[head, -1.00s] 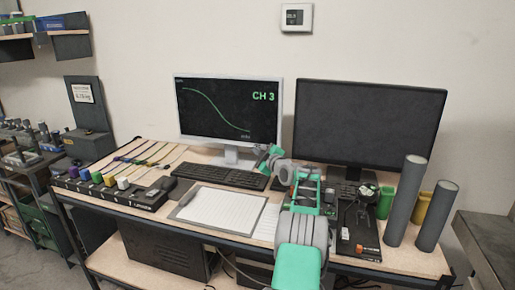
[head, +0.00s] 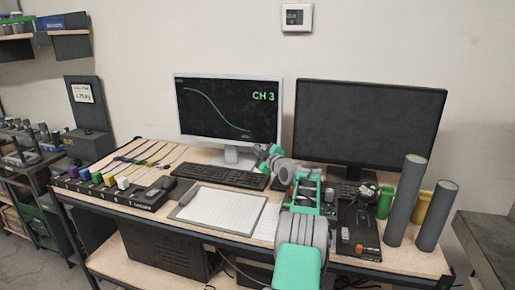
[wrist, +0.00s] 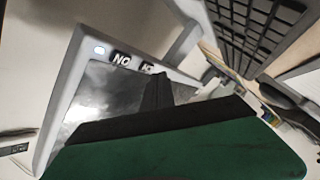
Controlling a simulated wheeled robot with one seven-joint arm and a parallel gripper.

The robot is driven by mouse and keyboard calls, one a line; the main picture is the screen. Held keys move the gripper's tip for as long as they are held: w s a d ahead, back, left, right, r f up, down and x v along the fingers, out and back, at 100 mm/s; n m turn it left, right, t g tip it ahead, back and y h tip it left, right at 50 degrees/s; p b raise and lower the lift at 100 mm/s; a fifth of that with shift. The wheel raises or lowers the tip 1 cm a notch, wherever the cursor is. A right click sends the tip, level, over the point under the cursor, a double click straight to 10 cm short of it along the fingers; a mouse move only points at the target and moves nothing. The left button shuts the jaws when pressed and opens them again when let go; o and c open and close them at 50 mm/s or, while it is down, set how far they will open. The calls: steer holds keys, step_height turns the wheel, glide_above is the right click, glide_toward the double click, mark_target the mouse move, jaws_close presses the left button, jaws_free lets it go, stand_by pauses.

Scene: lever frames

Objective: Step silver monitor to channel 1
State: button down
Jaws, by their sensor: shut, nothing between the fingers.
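The silver monitor (head: 231,148) stands at the back of the bench, its dark screen (head: 222,108) showing a green falling curve and "CH 3". My gripper (head: 264,153) is close to the monitor's lower right corner. In the wrist view my shut, empty fingers (wrist: 158,82) point at a silver frame (wrist: 62,85) around a dark, glossy panel. A pale lit spot (wrist: 99,50) and dark labels (wrist: 121,59) sit on the frame's edge, one reading like "NO". The fingers overlap the panel; I cannot tell whether they touch it.
A black monitor (head: 368,122) stands to the right, its screen dark. A keyboard (head: 222,176) and a clipboard (head: 218,205) lie in front of the silver monitor. Two grey cylinders (head: 407,205) stand at the bench's right end. A strip with coloured plugs (head: 115,190) lies at left.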

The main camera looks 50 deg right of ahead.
steer(key=shift+w+d, duration=0.15)
steer(key=shift+d, duration=0.15)
steer(key=shift+w+d, duration=0.15)
steer(key=shift+d, duration=0.2)
stand_by(0.5)
steer(key=shift+a+f+b, duration=0.15)
steer(key=shift+a+b, duration=0.1)
steer(key=shift+b, duration=0.4)
steer(key=shift+s+a+b, duration=0.35)
steer(key=shift+a+b, duration=0.15)
steer(key=shift+b, duration=0.4)
steer(key=a+b, duration=0.1)
steer(key=b, duration=0.1)
steer(key=s+a+b, duration=0.1)
steer(key=a+b, duration=0.1)
steer(key=b, duration=0.1)
steer(key=s+a+b, duration=0.1)
steer(key=b, duration=0.1)
steer(key=shift+s+a+b, duration=0.15)
steer(key=shift+a+b, duration=0.05)
steer(key=shift+b, duration=0.1)
